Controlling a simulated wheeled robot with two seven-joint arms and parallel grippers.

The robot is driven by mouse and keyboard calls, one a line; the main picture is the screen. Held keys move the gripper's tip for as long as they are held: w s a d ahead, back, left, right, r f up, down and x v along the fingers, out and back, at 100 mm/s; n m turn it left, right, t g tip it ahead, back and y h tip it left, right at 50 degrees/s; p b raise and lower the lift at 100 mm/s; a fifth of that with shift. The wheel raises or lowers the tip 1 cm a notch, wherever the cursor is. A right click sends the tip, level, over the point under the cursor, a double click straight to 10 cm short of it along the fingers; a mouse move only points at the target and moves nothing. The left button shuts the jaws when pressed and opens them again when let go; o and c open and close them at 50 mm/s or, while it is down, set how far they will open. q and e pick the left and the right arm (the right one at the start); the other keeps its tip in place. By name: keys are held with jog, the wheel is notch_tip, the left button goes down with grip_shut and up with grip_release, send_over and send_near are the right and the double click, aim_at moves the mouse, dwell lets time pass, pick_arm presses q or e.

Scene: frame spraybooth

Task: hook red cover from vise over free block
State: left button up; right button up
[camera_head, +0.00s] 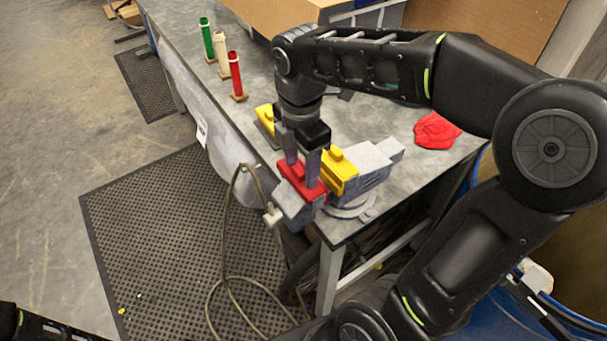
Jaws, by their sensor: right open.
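The grey vise (373,163) is at the near corner of the workbench. A red cover (298,184) sits at its front jaw, and a yellow piece (341,172) is on the jaw behind it. My right gripper (302,167) points down at the red cover with its fingers apart; its fingertips are at the cover's top, and I cannot tell whether they touch it. Only part of my left arm shows at the lower left.
Green, cream and red tubes (236,75) stand along the bench's left edge. A crumpled red cloth (436,131) lies at the right of the workbench (375,117). A cardboard box (272,14) is at the back. A cable (230,235) hangs before the bench.

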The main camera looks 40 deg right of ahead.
jog(key=shift+c, duration=0.3)
grip_shut()
dwell(0.5)
